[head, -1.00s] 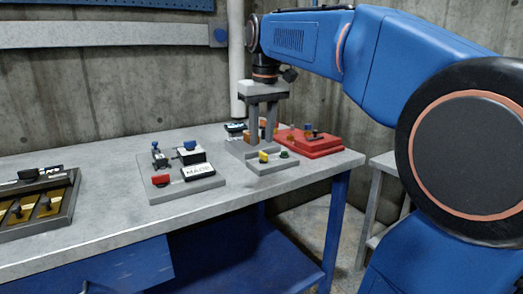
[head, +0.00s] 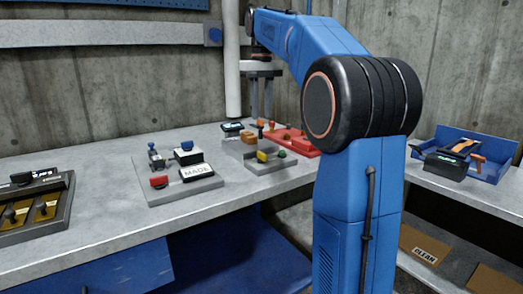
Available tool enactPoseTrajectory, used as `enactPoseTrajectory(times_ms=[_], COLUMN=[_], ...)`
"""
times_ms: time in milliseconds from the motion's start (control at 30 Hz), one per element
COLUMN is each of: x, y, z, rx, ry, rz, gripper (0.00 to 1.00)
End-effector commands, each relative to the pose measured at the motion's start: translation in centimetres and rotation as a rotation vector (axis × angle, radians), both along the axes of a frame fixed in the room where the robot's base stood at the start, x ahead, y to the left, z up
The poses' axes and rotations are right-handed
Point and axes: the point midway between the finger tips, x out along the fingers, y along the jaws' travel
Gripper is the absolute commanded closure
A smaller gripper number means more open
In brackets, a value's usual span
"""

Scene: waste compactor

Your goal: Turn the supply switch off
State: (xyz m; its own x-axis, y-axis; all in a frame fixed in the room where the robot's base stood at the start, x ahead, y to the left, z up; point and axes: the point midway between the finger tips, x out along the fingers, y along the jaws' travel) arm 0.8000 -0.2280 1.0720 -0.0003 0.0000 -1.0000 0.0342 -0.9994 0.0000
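No control carries a readable supply label, so I cannot tell which one is the supply switch. A smaller grey block (head: 271,167) carries a yellow control (head: 262,157) and a green one (head: 281,154). My gripper (head: 261,114) points down behind this block, its two fingers apart with nothing seen between them. My arm hides part of the bench's right end.
A red case (head: 303,147) lies near the gripper, partly behind my arm. A dark tray with yellow parts (head: 38,210) is at the far left. At right, a blue tray (head: 487,170) holds a tool.

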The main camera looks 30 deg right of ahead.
Motion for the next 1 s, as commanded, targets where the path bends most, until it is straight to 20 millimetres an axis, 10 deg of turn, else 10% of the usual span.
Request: enactPoseTrajectory(times_ms=[600, 1000], x=[-0.1, 0.0], y=[0.0, 0.0], z=[-10.9, -13.9], rx=[0.001, 0.000], ry=[0.003, -0.001], rz=[0.000, 0.000], gripper=[0.71, 0.71])
